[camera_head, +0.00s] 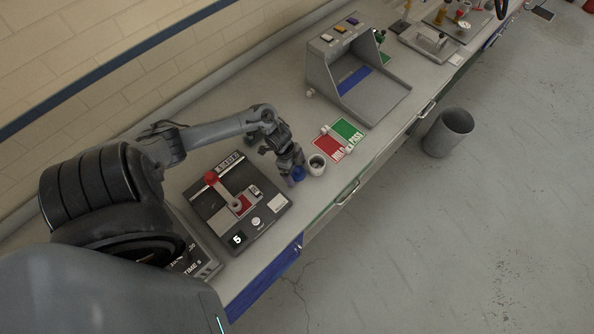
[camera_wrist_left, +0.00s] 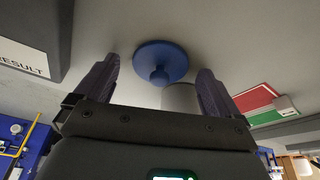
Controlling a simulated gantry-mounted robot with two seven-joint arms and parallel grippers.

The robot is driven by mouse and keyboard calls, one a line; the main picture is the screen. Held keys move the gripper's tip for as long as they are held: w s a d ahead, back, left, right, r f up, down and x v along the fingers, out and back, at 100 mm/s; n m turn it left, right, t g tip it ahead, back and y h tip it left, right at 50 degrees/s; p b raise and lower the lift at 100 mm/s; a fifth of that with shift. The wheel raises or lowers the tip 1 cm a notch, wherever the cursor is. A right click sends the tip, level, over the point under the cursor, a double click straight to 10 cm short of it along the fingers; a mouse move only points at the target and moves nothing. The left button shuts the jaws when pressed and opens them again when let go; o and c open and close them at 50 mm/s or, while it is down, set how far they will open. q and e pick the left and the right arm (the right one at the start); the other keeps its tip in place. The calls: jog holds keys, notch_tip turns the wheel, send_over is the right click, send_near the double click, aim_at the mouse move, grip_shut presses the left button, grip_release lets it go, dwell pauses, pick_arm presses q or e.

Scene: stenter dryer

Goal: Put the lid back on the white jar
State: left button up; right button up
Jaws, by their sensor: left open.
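A blue lid with a round knob (camera_wrist_left: 160,58) lies on the bench beside the white jar, knob toward my gripper. The lid also shows in the head view (camera_head: 298,174), partly behind my fingers. The white jar (camera_head: 317,165) stands upright just right of it, its top uncovered and dark inside. My left gripper (camera_head: 293,171) is open over the lid, pointing down. In the wrist view its two fingers (camera_wrist_left: 158,68) stand apart on either side of the lid's knob, not touching it. My right gripper is not in view.
A black panel with a red-knobbed lever (camera_head: 222,192) lies left of the lid. A red and green mat (camera_head: 340,138) lies right of the jar. A grey box-like station (camera_head: 350,75) stands farther back. The bench front edge is close to the jar.

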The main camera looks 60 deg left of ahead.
aim_at(295, 170)
pick_arm(q)
jog(key=c, duration=1.1)
notch_tip(295, 170, up, 10)
jog(key=shift+r+p, duration=0.1)
jog(key=shift+p, duration=0.25)
